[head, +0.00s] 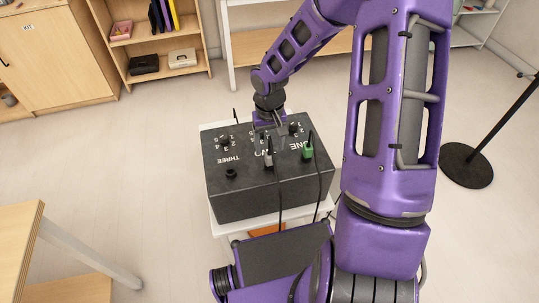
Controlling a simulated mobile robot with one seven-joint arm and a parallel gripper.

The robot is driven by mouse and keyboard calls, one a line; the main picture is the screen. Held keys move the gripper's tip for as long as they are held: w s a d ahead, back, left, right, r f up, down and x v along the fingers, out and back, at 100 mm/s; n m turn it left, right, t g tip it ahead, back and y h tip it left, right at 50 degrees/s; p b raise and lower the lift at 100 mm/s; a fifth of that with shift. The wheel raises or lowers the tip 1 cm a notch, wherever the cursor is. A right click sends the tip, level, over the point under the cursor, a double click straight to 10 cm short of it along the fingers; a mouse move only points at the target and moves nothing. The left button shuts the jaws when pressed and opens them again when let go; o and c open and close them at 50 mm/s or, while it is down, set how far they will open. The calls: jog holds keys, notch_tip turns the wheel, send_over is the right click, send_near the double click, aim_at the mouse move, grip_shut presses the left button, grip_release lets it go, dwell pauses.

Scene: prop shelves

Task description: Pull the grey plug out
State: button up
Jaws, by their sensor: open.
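A black box (262,199) with a sloped panel stands on a small white stand. Its panel carries dials and labels that read upside down, THREE among them. The grey plug (268,160) sits in the middle of the panel, with a dark cable running down over the box's front. A green plug (307,153) is to its right, also with a cable. My gripper (274,125) is over the back middle of the panel, close behind the grey plug. Its jaws are small and partly hidden here; they are open. I cannot tell whether they touch the plug.
My purple arm covers the area right of the box. A black round stand base (466,165) is on the floor at the right. A wooden table (22,240) is at the lower left, and a wooden shelf (165,70) is behind. Floor left of the box is clear.

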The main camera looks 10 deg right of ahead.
aim_at(270, 151)
jog(key=shift+f, duration=2.15)
grip_shut()
